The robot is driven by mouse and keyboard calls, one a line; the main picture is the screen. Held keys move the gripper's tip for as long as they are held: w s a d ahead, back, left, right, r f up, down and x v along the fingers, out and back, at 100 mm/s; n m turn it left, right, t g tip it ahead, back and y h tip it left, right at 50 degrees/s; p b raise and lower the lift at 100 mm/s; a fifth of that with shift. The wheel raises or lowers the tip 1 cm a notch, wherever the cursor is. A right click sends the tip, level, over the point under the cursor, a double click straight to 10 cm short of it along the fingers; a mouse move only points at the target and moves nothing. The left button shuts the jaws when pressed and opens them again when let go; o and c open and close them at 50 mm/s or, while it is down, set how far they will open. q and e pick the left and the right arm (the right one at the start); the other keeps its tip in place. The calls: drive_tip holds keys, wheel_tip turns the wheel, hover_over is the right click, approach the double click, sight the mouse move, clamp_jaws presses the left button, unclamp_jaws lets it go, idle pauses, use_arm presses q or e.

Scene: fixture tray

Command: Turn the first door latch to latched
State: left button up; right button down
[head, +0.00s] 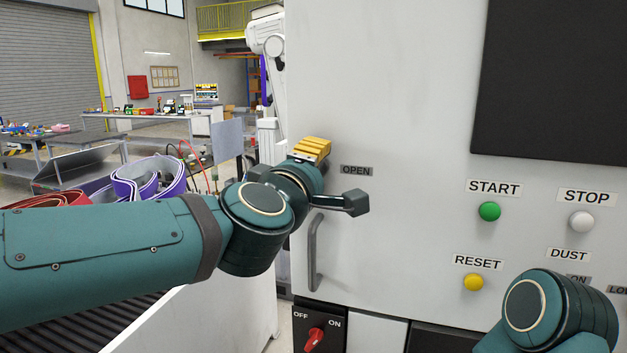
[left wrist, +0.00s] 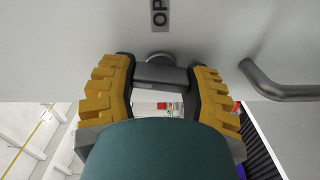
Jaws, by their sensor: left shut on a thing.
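The door latch shows in the left wrist view as a dark grey bar (left wrist: 161,76) on a round boss, against the white machine door (head: 400,110). An OPEN label (head: 356,170) is on the door beside it. My left gripper (head: 318,164) is at the door's left edge, just left of that label. In the left wrist view its yellow ridged fingers (left wrist: 162,70) stand on both sides of the latch bar and are shut on it. In the head view the hand hides the latch. My right gripper is out of view; only part of its arm shows at lower right.
A grey door handle (head: 314,252) is below the left hand. START (head: 489,211), STOP (head: 581,222) and RESET (head: 474,282) buttons are to the right. A red OFF/ON switch (head: 314,338) sits below. Coiled belts (head: 148,180) lie behind my left arm.

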use_arm(q)
drive_tip(key=shift+f+n+b, duration=0.1)
drive_tip(key=shift+n+b, duration=0.35)
drive_tip(key=shift+n, duration=0.55)
drive_tip(key=o, duration=1.2)
drive_tip(key=v, duration=1.2)
